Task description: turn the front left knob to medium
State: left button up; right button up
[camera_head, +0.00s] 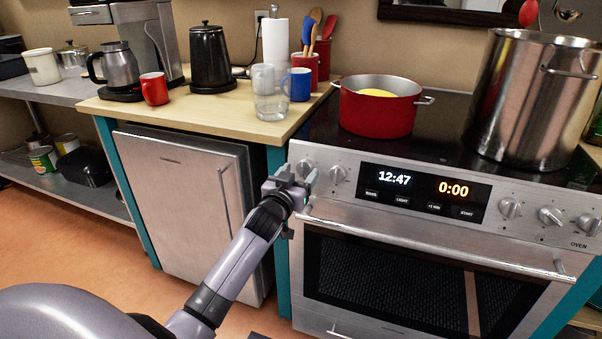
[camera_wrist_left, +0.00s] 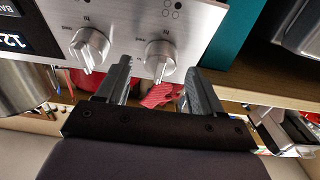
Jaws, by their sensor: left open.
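The oven's front panel (camera_head: 400,160) has two silver knobs at its left end. The leftmost knob (camera_head: 304,167) is partly hidden by my left gripper (camera_head: 296,177) in the head view. In the left wrist view this knob (camera_wrist_left: 160,58) lies between the open fingers of my left gripper (camera_wrist_left: 159,68), at the level of their tips. I cannot tell whether a finger touches it. The second knob (camera_head: 338,174) is just to its right and clear of the gripper; it also shows in the left wrist view (camera_wrist_left: 89,46). My right gripper is not in view.
A red pot (camera_head: 375,112) with something yellow inside and a tall steel pot (camera_head: 530,105) stand on the cooktop. The oven handle (camera_head: 430,240) runs below the panel. A counter with a glass pitcher (camera_head: 270,100) and mugs is left of the stove.

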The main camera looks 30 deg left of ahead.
pick_arm(q)
jog(key=shift+x, duration=0.8)
jog(key=c, duration=1)
